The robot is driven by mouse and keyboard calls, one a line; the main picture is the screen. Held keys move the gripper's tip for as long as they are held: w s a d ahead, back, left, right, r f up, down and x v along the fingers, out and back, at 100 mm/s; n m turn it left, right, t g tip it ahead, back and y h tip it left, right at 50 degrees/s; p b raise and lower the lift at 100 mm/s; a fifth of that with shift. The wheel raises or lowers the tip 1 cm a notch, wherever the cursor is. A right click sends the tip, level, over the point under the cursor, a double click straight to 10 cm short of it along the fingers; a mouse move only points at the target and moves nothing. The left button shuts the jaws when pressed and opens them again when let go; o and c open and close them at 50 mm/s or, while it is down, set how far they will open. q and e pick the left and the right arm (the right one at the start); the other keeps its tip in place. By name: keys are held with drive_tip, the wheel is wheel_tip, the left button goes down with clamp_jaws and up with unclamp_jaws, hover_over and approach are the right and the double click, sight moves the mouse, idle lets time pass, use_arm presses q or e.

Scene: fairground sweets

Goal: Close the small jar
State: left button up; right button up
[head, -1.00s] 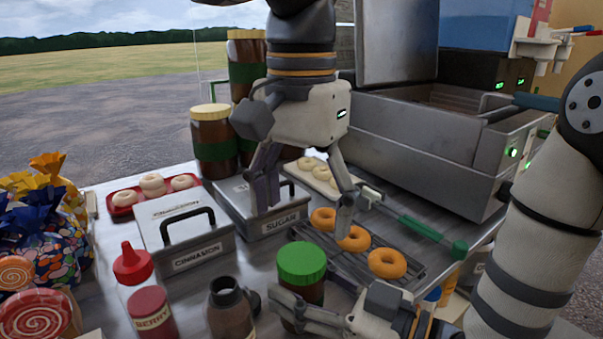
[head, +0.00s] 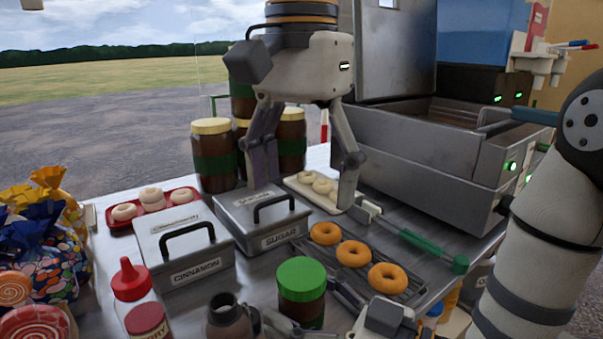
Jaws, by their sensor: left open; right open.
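The small jar (head: 302,309) stands upright on the metal counter at the front middle, with dark brown contents. A green lid (head: 302,278) sits on its top; I cannot tell whether it is tightened. My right gripper (head: 314,312) is open low beside the jar, one finger in front of it and one to its right; contact is unclear.
A cinnamon tin (head: 185,258) and a sugar tin (head: 262,225) stand to the left. Orange doughnuts (head: 353,253) lie on a rack right of the jar. A dark bottle (head: 228,318) and a red-capped bottle (head: 133,285) stand at front left. A fryer (head: 430,165) fills the back right.

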drive_tip(key=shift+d, duration=0.1)
drive_tip(key=v, duration=1.2)
